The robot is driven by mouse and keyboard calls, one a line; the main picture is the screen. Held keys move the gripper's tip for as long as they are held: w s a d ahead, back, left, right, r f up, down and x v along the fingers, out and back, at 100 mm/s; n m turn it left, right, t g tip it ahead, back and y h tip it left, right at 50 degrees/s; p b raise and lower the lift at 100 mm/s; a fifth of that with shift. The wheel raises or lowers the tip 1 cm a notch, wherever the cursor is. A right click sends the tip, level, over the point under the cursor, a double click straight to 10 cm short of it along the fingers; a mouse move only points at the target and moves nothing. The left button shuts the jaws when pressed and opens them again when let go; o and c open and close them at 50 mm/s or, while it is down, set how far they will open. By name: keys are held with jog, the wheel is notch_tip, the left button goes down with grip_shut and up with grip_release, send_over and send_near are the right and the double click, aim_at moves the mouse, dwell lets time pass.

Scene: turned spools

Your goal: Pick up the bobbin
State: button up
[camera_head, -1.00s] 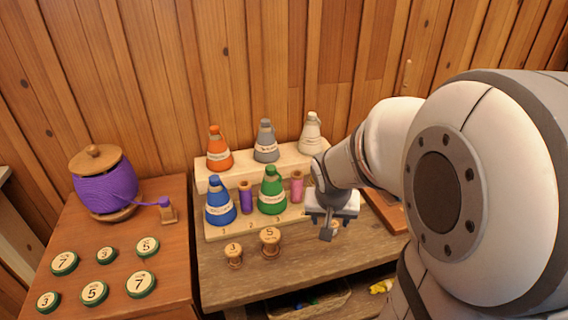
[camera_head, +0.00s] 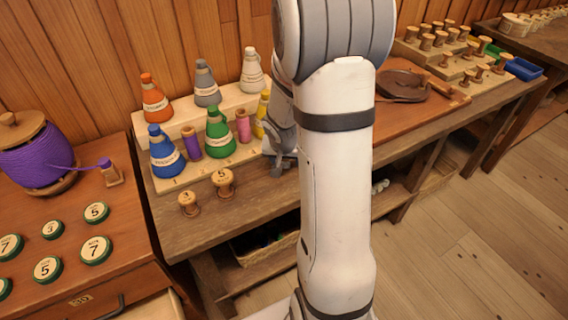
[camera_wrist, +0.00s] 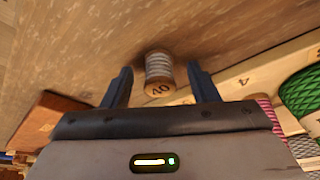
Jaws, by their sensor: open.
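A wooden bobbin (camera_wrist: 159,72) wound with grey-white thread shows in the wrist view. Its end marked 40 faces the camera, and it appears to stand on the wooden bench. My gripper (camera_wrist: 160,84) is open, with one dark finger on each side of the bobbin and a visible gap on both sides. In the head view my gripper (camera_head: 279,165) is low over the bench, right of two other small bobbins, marked 3 (camera_head: 188,204) and 5 (camera_head: 224,183). My arm and gripper hide the bobbin between the fingers there.
A pale stepped stand (camera_head: 199,178) with coloured cones and thread spools is close behind my gripper; its numbered edge also shows in the wrist view (camera_wrist: 243,82). A purple yarn pot (camera_head: 40,158) stands on the left cabinet. The bench front is mostly clear.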

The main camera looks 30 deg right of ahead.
jog(key=c, duration=1)
